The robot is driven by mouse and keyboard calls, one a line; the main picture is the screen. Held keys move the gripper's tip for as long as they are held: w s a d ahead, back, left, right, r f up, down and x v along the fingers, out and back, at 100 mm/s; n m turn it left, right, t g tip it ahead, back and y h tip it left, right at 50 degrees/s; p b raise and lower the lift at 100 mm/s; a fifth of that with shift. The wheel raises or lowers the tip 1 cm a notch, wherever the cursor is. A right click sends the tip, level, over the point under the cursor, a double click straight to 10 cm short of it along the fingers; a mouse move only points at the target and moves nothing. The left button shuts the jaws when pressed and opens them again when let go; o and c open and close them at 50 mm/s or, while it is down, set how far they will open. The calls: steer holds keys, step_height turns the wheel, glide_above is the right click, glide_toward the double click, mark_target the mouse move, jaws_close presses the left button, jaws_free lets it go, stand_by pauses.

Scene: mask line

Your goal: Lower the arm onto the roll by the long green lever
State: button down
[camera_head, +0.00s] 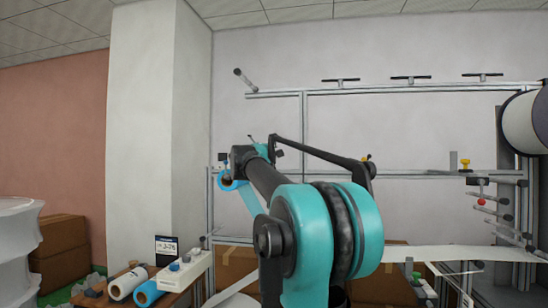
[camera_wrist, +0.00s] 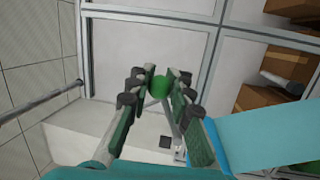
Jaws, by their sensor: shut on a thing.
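In the wrist view, my gripper (camera_wrist: 160,76) has its green-padded fingers closed around a round green knob (camera_wrist: 160,88), which sits between the fingertips. A thin grey rod (camera_wrist: 170,118) shows behind the knob. In the head view, my arm reaches toward the frame and hides the knob and fingers. A blue roll (camera_head: 228,181) shows just left of the arm's far end. A blue web (camera_wrist: 262,134) fills the lower right of the wrist view. I cannot tell whether the lever's arm touches the roll.
A metal frame (camera_head: 303,128) stands along the back wall. A white web (camera_head: 455,253) runs at right. At lower left, a table holds loose rolls (camera_head: 148,293), a sign (camera_head: 167,248) and a small white box (camera_head: 186,270). Brown cartons (camera_head: 60,245) stand at far left.

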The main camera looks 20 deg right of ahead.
steer(key=n, duration=0.1)
steer(key=r+n+t, duration=0.1)
steer(key=n, duration=0.1)
steer(key=a+r+n, duration=0.1)
steer(key=shift+w+a+n+y, duration=0.1)
steer(key=shift+w+n+y, duration=0.2)
steer(key=shift+w, duration=0.1)
steer(key=n, duration=0.1)
steer(key=a+n+t, duration=0.1)
steer(key=n, duration=0.1)
steer(key=w+r+n+y, duration=0.1)
steer(key=shift+a+r+n, duration=0.1)
steer(key=shift+a+n, duration=0.15)
steer(key=shift+n, duration=0.05)
steer(key=n, duration=0.1)
steer(key=a+n+t+y, duration=0.1)
steer(key=n, duration=0.1)
steer(key=w+n, duration=0.1)
steer(key=shift+w+a+r, duration=0.1)
steer(key=shift+a+r, duration=0.25)
steer(key=shift+a, duration=0.05)
steer(key=shift+w+a+n+t+y, duration=0.2)
steer(key=shift+a+n+y, duration=0.15)
steer(key=shift+n, duration=0.45)
steer(key=shift+w+a+n+t+y, duration=0.1)
steer(key=shift+w+a+n+y, duration=0.15)
steer(key=shift+n, duration=0.55)
steer(key=shift+w+a+n+t+y, duration=0.15)
steer(key=shift+a+n+y, duration=0.2)
steer(key=shift+n, duration=0.45)
